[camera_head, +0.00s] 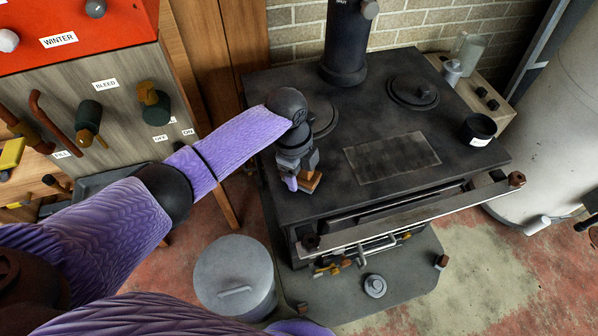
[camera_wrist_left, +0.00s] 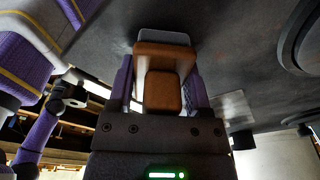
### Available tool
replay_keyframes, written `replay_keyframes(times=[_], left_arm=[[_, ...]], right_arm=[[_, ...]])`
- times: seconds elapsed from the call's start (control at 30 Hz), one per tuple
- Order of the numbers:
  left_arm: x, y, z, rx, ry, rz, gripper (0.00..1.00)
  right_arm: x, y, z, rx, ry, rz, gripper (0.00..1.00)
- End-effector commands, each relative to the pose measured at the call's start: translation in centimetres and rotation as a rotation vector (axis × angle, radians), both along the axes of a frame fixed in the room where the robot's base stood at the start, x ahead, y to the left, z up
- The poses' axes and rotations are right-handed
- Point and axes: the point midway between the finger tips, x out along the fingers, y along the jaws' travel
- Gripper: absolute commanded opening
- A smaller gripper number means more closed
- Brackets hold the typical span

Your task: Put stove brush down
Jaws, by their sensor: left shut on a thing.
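The stove brush (camera_head: 311,182) shows as a small brown wooden block at my left gripper, above the left front part of the black stove top. My left gripper (camera_head: 297,180) is shut on it. In the left wrist view the brush (camera_wrist_left: 163,92) sits between the two purple fingers of the gripper (camera_wrist_left: 163,75), with a grey part beyond the brown wood. The dark stove (camera_head: 300,205) has its top right by the brush; I cannot tell whether they touch. The gripper hides part of the brush. My right gripper is not in view.
A black cup (camera_head: 478,130) stands at the stove's right edge. Round lids (camera_head: 413,90) and a flue pipe (camera_head: 345,45) are at the back. A rail (camera_head: 410,217) runs along the front. A grey lidded bin (camera_head: 235,275) stands on the floor. The stove's middle is clear.

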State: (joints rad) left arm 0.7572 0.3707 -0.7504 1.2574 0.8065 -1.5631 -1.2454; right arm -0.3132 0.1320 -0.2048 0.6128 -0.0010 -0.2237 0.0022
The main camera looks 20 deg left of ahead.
Motion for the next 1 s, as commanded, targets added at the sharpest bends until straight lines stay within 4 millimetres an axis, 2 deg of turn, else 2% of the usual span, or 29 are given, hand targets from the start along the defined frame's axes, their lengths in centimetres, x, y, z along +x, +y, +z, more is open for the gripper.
replay_keyframes(times=[0.17,0.2,0.33,0.37,0.67,0.77,0.9,1.0], left_arm=[[0.0,0.0,-0.2,0.000,0.000,0.000,0.00],[0.0,0.0,-0.2,0.000,0.000,0.000,0.68],[0.0,0.0,-0.2,0.000,0.000,0.000,0.96],[0.0,0.0,-0.2,0.000,0.000,0.000,0.99],[0.0,0.0,0.3,0.001,-0.001,0.000,0.99],[0.1,0.3,2.5,0.001,-0.005,0.000,0.99],[0.2,0.8,6.8,0.001,-0.007,0.001,0.99],[0.2,1.1,9.3,0.000,-0.004,0.000,0.99]], right_arm=[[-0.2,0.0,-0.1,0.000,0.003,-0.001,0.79],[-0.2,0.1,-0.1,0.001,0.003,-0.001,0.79],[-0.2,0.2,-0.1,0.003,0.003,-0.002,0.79],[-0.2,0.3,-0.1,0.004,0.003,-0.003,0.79],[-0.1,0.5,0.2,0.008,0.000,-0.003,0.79],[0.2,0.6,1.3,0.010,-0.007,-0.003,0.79],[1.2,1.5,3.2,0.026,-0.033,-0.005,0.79],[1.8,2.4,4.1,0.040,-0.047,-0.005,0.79]])
